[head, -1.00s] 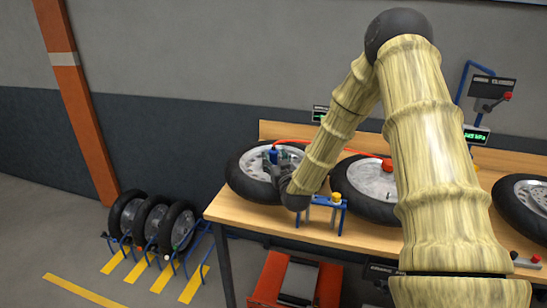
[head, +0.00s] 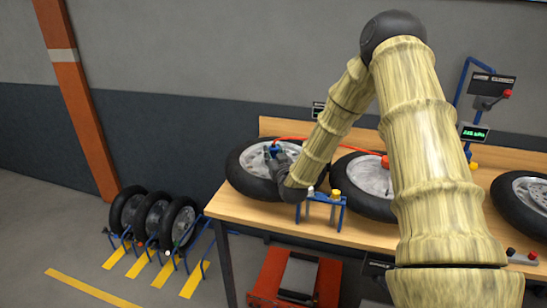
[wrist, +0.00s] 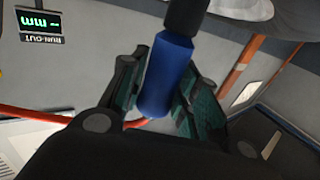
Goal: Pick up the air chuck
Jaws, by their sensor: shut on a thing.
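The air chuck has a blue body with a dark end and a red hose. It shows between my fingers in the wrist view (wrist: 168,75) and as a small blue piece in the head view (head: 273,149). My gripper (wrist: 160,82) is shut on the blue body, one dark green-padded finger on each side; it also shows in the head view (head: 277,154). The gripper and chuck appear over the leftmost wheel (head: 240,180). My wrist and fingers hide part of the chuck, and I cannot tell its exact height above the wheel.
The red hose (head: 310,141) runs right across the bench toward the middle wheel (head: 360,200). A blue stand with a yellow-topped piece (head: 336,196) is at the wooden bench's (head: 385,233) front edge. A red-framed trolley (head: 270,275) stands below. Several wheels stand on the floor at left.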

